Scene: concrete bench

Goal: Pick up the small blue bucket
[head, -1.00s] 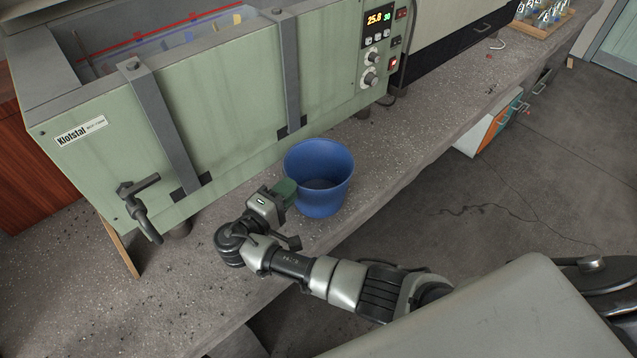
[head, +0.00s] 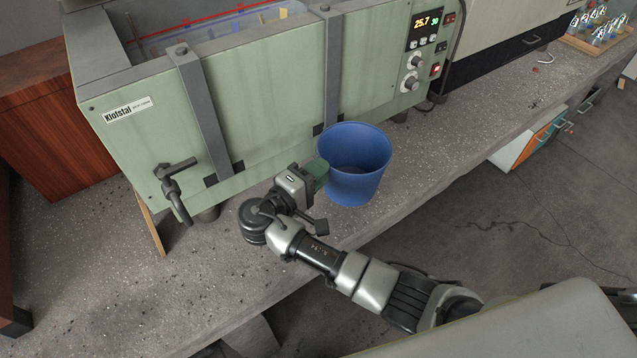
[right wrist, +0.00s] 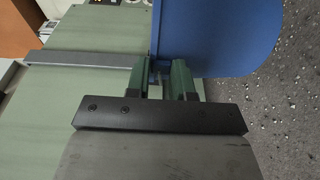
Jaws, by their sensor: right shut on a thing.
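The small blue bucket (head: 358,188) is upright at the bench, in front of the green heated bath, with its open top facing up. My right gripper (head: 319,171) is at the bucket's left side, with its green fingers at the rim. In the right wrist view, the fingers (right wrist: 160,82) are shut on the edge of the bucket wall (right wrist: 215,40), one on either side of it. I cannot tell whether the bucket's base touches the bench. My left gripper cannot be made out.
The green bath (head: 260,100) stands close behind the bucket, with a tap (head: 175,185) at its left. The grey bench (head: 420,150) is clear to the bucket's right. Its front edge is close, with the floor beyond. A tray of glassware (head: 600,30) is at the far right.

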